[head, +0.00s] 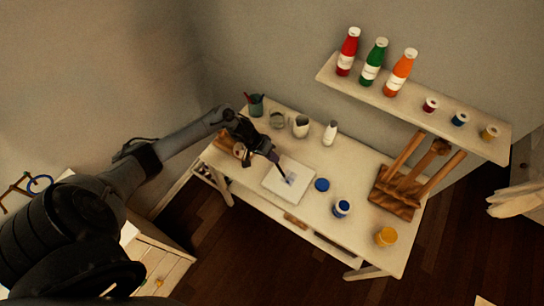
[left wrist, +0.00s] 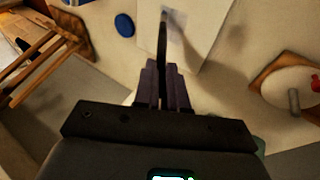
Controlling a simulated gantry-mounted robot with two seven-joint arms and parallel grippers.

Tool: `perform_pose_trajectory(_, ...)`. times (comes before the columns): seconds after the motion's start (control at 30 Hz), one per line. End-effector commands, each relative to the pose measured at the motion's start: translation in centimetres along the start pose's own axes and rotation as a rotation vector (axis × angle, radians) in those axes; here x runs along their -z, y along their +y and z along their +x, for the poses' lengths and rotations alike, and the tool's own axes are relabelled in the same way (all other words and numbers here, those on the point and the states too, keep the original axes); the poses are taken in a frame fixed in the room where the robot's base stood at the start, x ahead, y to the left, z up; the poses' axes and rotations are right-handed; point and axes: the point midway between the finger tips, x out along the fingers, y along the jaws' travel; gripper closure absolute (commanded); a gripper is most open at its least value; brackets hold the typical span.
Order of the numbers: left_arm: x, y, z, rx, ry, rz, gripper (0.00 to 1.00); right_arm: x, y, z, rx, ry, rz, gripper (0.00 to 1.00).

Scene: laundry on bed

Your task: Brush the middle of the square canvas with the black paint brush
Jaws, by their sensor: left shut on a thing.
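My left gripper (head: 272,157) is shut on the black paint brush (head: 280,169) above the table. The brush points down at the square white canvas (head: 273,184), which lies flat on the table. A blue-grey mark (head: 291,179) shows near the canvas middle, close to the brush tip. I cannot tell if the tip touches the canvas. In the left wrist view, the brush (left wrist: 163,38) stands out from between the gripper fingers (left wrist: 162,75), over the canvas (left wrist: 205,35). My right gripper is not in view.
A wooden easel (head: 398,190) is further right. A brush cup (head: 256,106) and several jars stand behind. A shelf (head: 430,112) with bottles hangs above.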

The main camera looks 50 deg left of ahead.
Motion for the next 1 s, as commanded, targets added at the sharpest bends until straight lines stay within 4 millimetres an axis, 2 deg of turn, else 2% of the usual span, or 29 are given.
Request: perform_pose_trajectory(1.0,-0.16,-0.26,0.55,-0.001,0.0,0.001,1.0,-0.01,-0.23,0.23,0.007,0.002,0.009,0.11)
